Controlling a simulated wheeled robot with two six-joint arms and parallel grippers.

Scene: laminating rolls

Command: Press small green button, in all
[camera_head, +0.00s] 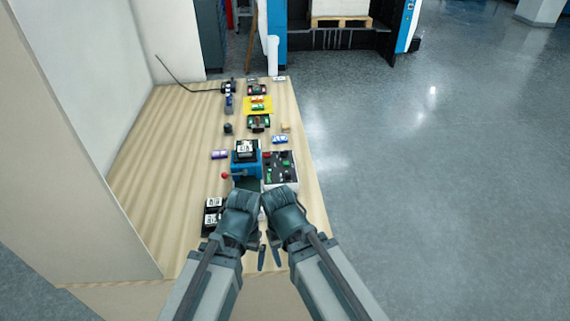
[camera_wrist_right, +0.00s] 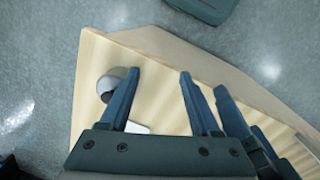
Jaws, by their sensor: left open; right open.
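A control panel (camera_head: 281,167) with several small green buttons and some red parts lies on the wooden table, just beyond my wrists. Which button is the small one is too small to tell. My left gripper (camera_head: 257,250) is open, folded down near the table's front edge, on the near side of the panel. My right gripper (camera_head: 276,248) is close beside it, partly hidden by its wrist. In the right wrist view, my right gripper (camera_wrist_right: 159,74) is open and empty above the table, with a grey-white rounded object (camera_wrist_right: 115,84) by its left finger.
A blue machine (camera_head: 240,168) with a red knob stands left of the panel. Black boxes (camera_head: 211,216) lie left of my left wrist. A yellow mat (camera_head: 246,104) and several small items lie farther back. The table's left side is clear; floor lies right.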

